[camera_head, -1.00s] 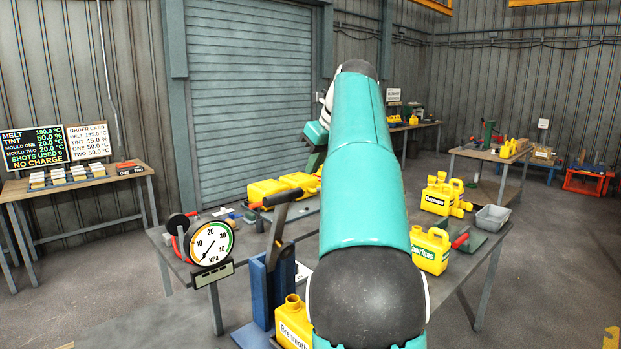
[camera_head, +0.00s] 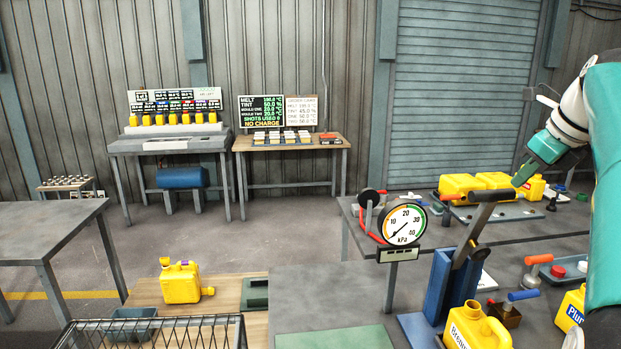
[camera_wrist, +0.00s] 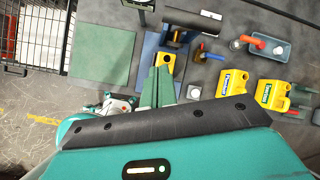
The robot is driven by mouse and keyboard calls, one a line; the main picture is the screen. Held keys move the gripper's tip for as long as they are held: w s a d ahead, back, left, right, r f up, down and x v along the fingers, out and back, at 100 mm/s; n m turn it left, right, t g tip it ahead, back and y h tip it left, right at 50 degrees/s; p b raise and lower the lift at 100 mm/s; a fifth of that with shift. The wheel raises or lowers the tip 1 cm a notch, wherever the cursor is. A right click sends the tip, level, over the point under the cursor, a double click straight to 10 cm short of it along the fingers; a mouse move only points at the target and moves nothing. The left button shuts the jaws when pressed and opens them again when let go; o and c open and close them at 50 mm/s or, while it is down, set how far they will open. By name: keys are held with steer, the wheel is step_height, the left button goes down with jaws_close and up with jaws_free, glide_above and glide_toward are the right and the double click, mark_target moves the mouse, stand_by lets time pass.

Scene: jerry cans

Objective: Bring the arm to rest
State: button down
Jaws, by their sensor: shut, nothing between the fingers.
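My arm (camera_head: 607,190) is teal with white and black parts, raised at the right edge of the head view and cut off by the frame. My gripper (camera_head: 522,179) is held above the work table in that view, its green jaws pointing down and left. In the wrist view the green fingers (camera_wrist: 157,76) are together with nothing between them. Below them a yellow can (camera_wrist: 165,60) stands at the blue press. Much of the arm is out of frame.
The table carries a pressure gauge (camera_head: 403,222), a blue lever press (camera_head: 455,265) and several yellow jerry cans (camera_head: 475,325). Another can (camera_head: 181,282) stands on a wooden bench, near a wire basket (camera_head: 150,330). Open floor (camera_head: 250,225) lies beyond, before the back-wall tables.

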steer(key=s+a+f+n, duration=0.5)
steer(key=a+f+n, duration=0.1)
steer(key=a+n, duration=0.35)
steer(key=s+a+f+n, duration=0.4)
steer(key=a+f+n, duration=0.2)
steer(key=a+n, duration=0.3)
steer(key=s+a+f+n, duration=0.9)
steer(key=f+n, duration=0.3)
steer(key=f, duration=0.2)
steer(key=shift+s+a+g+h, duration=0.3)
steer(key=shift+s+g, duration=0.1)
steer(key=shift+s, duration=0.35)
steer(key=shift+s+a, duration=0.1)
steer(key=shift+a, duration=0.05)
